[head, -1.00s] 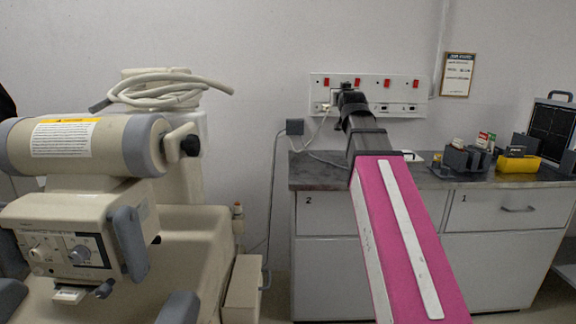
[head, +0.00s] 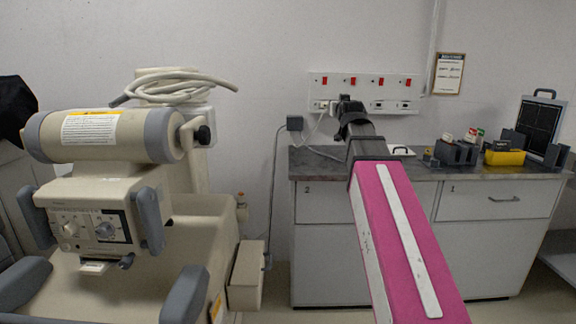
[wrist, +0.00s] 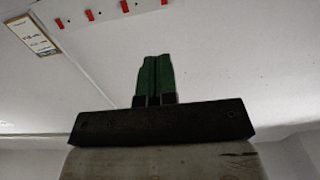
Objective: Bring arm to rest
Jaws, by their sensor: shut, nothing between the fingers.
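My pink arm (head: 405,245) reaches forward from the lower right of the head view, over the front of the counter. In that view its dark end stands in front of the wall socket panel and hides my fingertips. In the wrist view my gripper (wrist: 155,75) shows two green fingers side by side, pressed together, with nothing between them. Beyond the fingers is plain pale wall and part of the socket panel (wrist: 110,12).
A grey-topped counter (head: 325,166) with drawers stands behind my arm. It bears a dark organiser (head: 457,154), a yellow box (head: 504,158) and a dark panel (head: 540,128). A large beige machine (head: 170,230) stands at left. Some floor shows between machine and counter.

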